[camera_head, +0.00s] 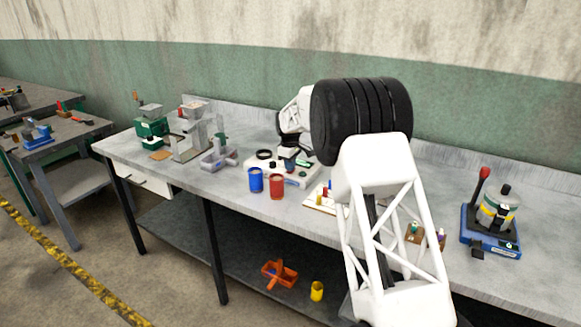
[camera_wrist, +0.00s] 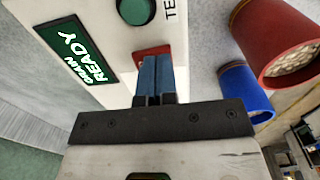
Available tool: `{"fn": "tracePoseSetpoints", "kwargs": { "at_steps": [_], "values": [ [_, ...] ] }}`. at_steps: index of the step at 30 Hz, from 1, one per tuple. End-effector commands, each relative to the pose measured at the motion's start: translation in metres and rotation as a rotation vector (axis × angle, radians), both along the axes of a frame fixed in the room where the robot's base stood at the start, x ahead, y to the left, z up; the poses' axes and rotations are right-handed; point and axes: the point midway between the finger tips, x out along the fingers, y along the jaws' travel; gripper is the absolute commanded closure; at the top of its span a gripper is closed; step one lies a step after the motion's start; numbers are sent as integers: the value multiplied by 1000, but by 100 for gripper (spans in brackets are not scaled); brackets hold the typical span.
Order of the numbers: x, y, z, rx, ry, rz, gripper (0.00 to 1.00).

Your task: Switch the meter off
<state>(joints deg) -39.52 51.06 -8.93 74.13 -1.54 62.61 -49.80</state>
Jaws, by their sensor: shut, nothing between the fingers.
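Whether the fingertips touch the switch, I cannot tell. In the head view my gripper (camera_head: 287,163) is small and low over the meter.
A blue cup (camera_head: 256,180) and a red cup (camera_head: 277,187) stand close in front of the meter. The red cup (camera_wrist: 268,40) holds grain. A grey tray (camera_head: 219,159) and a green machine (camera_head: 152,130) stand to the left. A blue-based device (camera_head: 490,241) stands far right.

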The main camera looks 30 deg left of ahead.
Motion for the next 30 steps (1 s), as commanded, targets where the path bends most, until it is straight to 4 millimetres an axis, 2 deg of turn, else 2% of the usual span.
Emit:
{"fn": "tracePoseSetpoints", "kwargs": {
  "at_steps": [15, 21, 30],
  "values": [
    [-1, 0, 87, 6, -8, -1, 100],
    [-2, 0, 115, 6, -8, -1, 100],
    [-3, 0, 134, 5, -6, -1, 100]
  ]
}}
